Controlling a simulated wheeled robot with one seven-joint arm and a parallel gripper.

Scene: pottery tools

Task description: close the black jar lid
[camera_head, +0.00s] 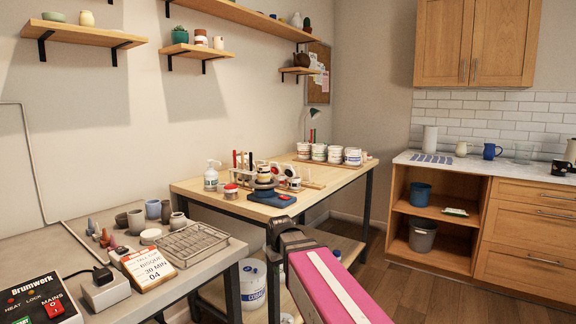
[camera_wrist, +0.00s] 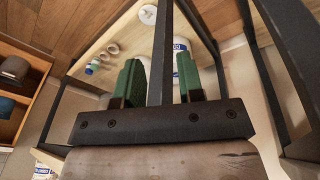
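Small jars stand in a cluster on the wooden worktable (camera_head: 330,180) in the head view. Among them is a small jar with a red top (camera_head: 231,190). A dark round piece (camera_head: 264,186) sits by the blue folded cloth (camera_head: 272,199); I cannot tell whether it is the black jar lid. My gripper (camera_wrist: 160,75) shows in the wrist view with its two green finger pads well apart and nothing between them. It is off the front side of the worktable, away from the jars. The jars do not show clearly in the wrist view.
White tubs (camera_head: 353,156) stand at the back of the worktable. A wire rack (camera_head: 186,243), cups and a sign (camera_head: 143,267) crowd the nearer grey table. A lower shelf holds a white bucket (camera_head: 252,283). Dark table legs are close to my gripper. The floor (camera_head: 430,290) at right is clear.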

